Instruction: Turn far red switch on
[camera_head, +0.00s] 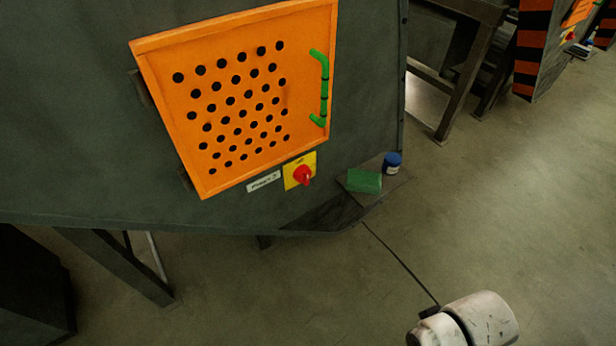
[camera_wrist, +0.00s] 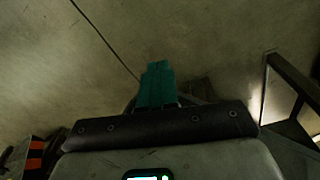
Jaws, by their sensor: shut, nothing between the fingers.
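A red rotary switch (camera_head: 304,175) sits on a yellow plate on the nearer dark grey machine, just below its perforated orange door. A second, far red switch (camera_head: 570,35) shows small on a yellow plate on another machine at the top right. Its handle position is too small to tell. My gripper (camera_wrist: 157,75) shows in the wrist view as teal fingers, closed together with nothing between them. Bare floor lies beyond the fingers, and neither switch is visible in that view. The head view does not show the fingers.
The nearer machine's orange door (camera_head: 235,100) has a green handle (camera_head: 324,88). Dark metal legs (camera_head: 470,70) stand between the machines. Open concrete floor (camera_head: 500,190) spreads across the right.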

